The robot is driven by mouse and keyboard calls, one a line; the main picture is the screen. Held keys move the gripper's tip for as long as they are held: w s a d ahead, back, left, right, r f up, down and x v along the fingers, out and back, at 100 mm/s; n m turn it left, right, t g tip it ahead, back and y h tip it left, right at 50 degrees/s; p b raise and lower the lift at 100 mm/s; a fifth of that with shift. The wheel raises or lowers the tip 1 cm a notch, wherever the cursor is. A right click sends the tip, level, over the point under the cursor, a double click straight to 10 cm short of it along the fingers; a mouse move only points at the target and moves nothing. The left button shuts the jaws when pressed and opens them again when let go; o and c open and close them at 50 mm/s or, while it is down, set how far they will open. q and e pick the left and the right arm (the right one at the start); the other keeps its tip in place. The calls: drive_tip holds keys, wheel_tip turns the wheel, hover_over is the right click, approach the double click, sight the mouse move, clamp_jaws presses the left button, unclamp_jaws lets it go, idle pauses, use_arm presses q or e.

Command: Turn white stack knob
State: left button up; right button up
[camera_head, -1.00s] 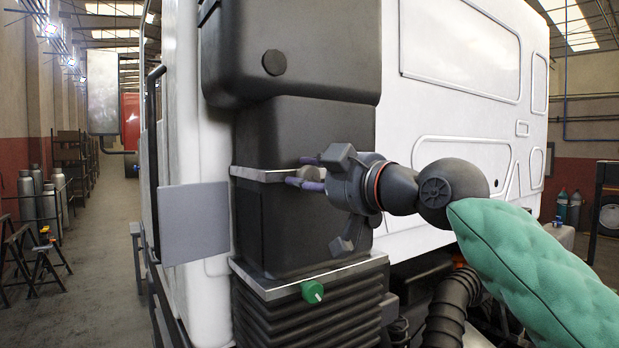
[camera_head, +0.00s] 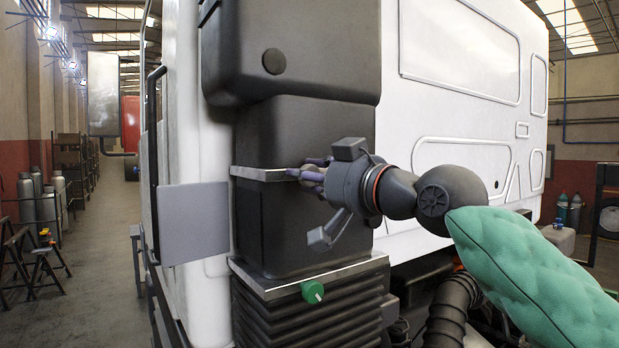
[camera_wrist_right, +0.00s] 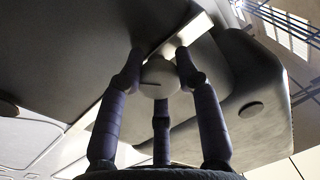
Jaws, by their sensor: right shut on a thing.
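The white knob (camera_wrist_right: 158,78) sits on a light metal strip on the dark stack, and a dark line marks its face. My right gripper (camera_head: 308,172) reaches it from the right in the head view, and its purple fingers mostly hide the knob there. In the right wrist view my right gripper (camera_wrist_right: 157,85) has its fingers closed around the knob. The dark stack (camera_head: 300,215) stands against the white truck cab. My left gripper is not in view.
A grey panel (camera_head: 193,222) stands left of the stack. The white cab wall (camera_head: 460,90) lies behind my right arm.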

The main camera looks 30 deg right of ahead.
drive_tip(key=shift+w+a+f+m, duration=0.15)
drive_tip(key=shift+f+m, duration=0.15)
drive_tip(key=shift+m, duration=0.3)
drive_tip(key=o, duration=0.9)
drive_tip(key=shift+c, duration=0.2)
drive_tip(key=o, duration=0.3)
drive_tip(key=shift+r, duration=0.1)
drive_tip(key=shift+r, duration=0.1)
drive_tip(key=shift+s+d, duration=0.2)
drive_tip(key=shift+s, duration=0.25)
drive_tip(key=s, duration=0.3)
drive_tip(key=s+d, duration=0.1)
drive_tip(key=s, duration=0.7)
drive_tip(key=shift+d+f, duration=0.4)
